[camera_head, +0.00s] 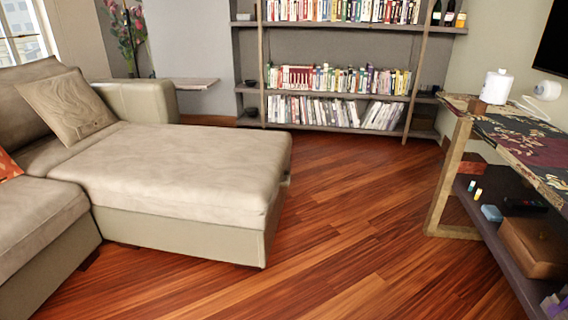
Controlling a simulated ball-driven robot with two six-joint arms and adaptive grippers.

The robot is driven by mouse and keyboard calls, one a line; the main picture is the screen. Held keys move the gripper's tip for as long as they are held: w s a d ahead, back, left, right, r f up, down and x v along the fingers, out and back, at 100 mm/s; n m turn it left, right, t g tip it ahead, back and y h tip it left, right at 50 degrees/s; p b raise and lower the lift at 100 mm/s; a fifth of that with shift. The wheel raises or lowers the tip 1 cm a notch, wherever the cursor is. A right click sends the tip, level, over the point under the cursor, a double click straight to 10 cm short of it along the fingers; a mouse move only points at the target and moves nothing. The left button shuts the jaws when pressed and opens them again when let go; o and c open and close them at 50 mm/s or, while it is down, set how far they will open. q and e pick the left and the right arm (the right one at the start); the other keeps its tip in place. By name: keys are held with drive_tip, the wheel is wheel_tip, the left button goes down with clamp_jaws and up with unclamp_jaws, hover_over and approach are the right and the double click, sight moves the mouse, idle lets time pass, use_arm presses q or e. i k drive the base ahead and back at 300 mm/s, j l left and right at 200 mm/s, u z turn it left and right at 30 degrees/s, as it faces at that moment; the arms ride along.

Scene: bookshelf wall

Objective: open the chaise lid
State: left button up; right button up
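The chaise (177,225) stands at the left of the head view as part of a beige sofa. Its padded lid (185,165) lies flat on the base, with a thin seam between them along the front side. A small dark part shows at the lid's right end (286,181), too small to make out. The far side of the chaise is hidden. Neither of my grippers is in view.
A patterned cushion (67,106) leans on the sofa at the left. A bookshelf (340,98) stands at the back wall. A side table (450,185) with items stands at the right. The wooden floor (350,220) between is clear.

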sight(260, 221)
drive_tip(key=i+l, duration=0.1)
drive_tip(key=l, duration=0.15)
drive_tip(key=i+l+u, duration=0.1)
drive_tip(key=l, duration=0.15)
drive_tip(key=i+j+u, duration=0.15)
drive_tip(key=i, duration=0.6)
drive_tip(key=i+j+u, duration=0.1)
drive_tip(key=i, duration=0.65)
